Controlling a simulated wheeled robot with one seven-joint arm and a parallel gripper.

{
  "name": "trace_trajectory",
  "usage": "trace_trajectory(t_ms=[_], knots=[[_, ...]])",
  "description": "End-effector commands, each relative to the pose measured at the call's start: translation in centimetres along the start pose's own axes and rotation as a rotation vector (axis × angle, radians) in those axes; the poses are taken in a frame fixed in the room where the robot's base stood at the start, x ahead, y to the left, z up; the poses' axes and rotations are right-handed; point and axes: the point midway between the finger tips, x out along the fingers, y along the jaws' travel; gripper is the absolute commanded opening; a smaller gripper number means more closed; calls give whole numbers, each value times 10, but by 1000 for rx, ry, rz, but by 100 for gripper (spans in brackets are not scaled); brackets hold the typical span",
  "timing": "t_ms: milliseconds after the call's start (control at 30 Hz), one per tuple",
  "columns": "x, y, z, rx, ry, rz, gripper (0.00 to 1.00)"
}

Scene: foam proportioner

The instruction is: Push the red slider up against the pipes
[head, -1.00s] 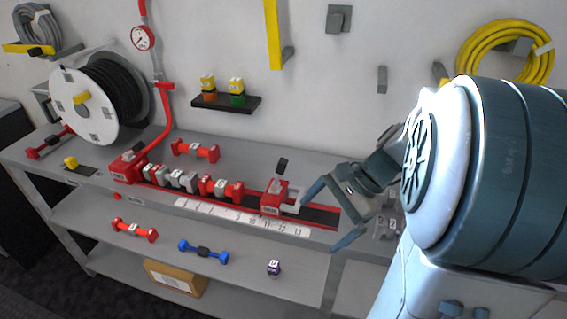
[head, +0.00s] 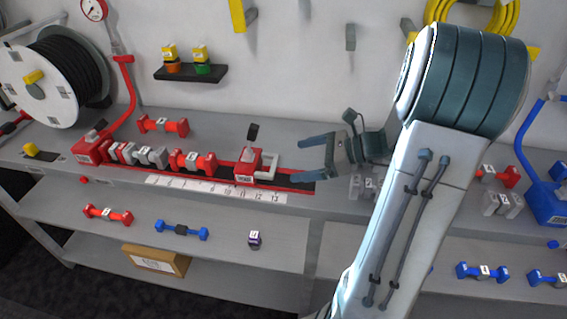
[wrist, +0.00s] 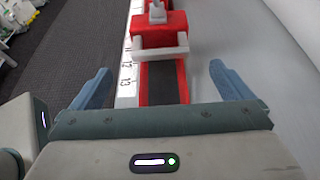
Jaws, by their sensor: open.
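The red slider (head: 248,163) is a block with a dark-topped lever and a light U-shaped handle (head: 267,168) on its right side. It sits on a dark track with red edges. A gap of track separates it from the pipes to its left, a red one (head: 193,161) and grey ones (head: 137,155). My gripper (head: 304,160) is open and empty just right of the handle, apart from it. In the wrist view the slider (wrist: 160,30) is straight ahead, with its handle (wrist: 160,48) facing me between my spread blue fingers.
A numbered white scale (head: 215,189) runs along the track's front. The red end block (head: 92,148) with a riser pipe stands at the left. Another red pipe (head: 162,125) lies behind the track. More pipes lie on the lower shelf and at right.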

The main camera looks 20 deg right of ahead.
Motion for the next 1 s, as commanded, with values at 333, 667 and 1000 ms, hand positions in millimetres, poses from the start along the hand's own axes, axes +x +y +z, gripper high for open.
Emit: trace_trajectory(t_ms=[333, 667, 1000], knots=[[53, 0, 0, -1, 0, 1, 99], [59, 0, 0, -1, 2, 0, 99], [59, 0, 0, -1, 2, 0, 36]])
